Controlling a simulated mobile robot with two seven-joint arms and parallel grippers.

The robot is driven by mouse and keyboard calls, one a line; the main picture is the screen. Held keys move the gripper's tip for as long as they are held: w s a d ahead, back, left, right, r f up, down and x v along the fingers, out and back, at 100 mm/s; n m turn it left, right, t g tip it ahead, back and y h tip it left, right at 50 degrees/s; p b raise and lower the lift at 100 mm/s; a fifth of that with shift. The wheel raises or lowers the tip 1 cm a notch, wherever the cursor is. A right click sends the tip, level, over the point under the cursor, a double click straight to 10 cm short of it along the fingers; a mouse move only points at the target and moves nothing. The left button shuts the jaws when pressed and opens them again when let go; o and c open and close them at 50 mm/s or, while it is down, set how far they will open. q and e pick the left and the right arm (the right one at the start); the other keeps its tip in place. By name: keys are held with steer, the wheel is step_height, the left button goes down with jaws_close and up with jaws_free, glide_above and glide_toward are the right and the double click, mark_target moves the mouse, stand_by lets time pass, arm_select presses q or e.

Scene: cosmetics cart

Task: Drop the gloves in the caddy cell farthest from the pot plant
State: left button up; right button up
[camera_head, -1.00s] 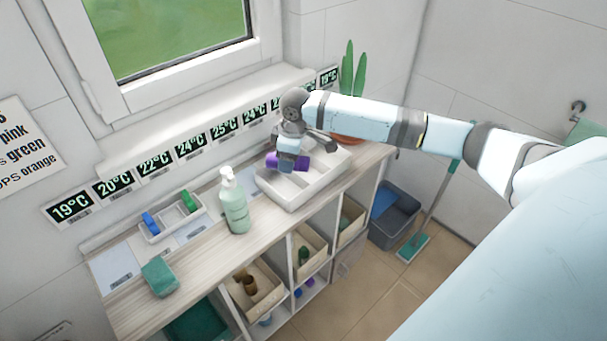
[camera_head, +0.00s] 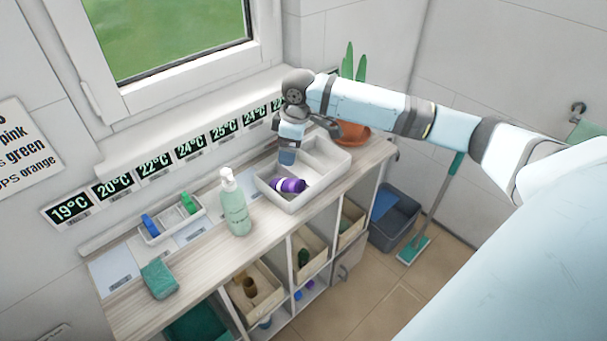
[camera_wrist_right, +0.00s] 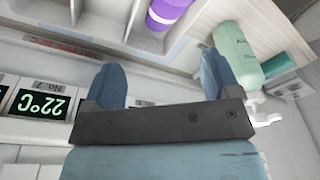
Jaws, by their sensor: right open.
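The purple rolled gloves (camera_head: 289,185) lie in the white caddy (camera_head: 325,186), at its left end, away from the pot plant (camera_head: 354,131). The exact cell edges around them are hard to make out. The gloves also show at the top of the right wrist view (camera_wrist_right: 168,12), partly cut off. My right gripper (camera_head: 287,158) is open and empty above the back left of the caddy, apart from the gloves. Its two blue fingers stand wide apart in the wrist view (camera_wrist_right: 162,75). My arm covers part of the plant. My left gripper is out of view.
A green pump bottle (camera_head: 235,203) stands just left of the caddy. A small tray (camera_head: 172,228) with blue and green items and a teal sponge (camera_head: 159,279) are farther left on the counter. The wall with temperature cards (camera_head: 190,147) runs close behind the gripper.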

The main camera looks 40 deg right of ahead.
step_height(320, 180, up, 9)
steer(key=s, duration=0.1)
steer(key=shift+d, duration=0.45)
steer(key=s+a+f+t+y, duration=0.1)
steer(key=s+a+f+y, duration=0.1)
steer(key=s+a+f, duration=1.2)
steer(key=s+d+f+m+t+h, duration=0.1)
steer(key=s+f+m, duration=0.15)
steer(key=s, duration=0.65)
steer(key=s+d+f+m+h, duration=0.15)
steer(key=s+m, duration=0.25)
steer(key=s, duration=0.4)
steer(key=w+a+f+t+y+p, duration=0.2)
steer(key=w+a+f+t+p, duration=0.2)
steer(key=a+f+t, duration=0.3)
step_height(320, 180, down, 2)
steer(key=shift+w+f+n+t, duration=0.1)
steer(key=shift+w+n+t, duration=0.35)
steer(key=shift+w, duration=0.3)
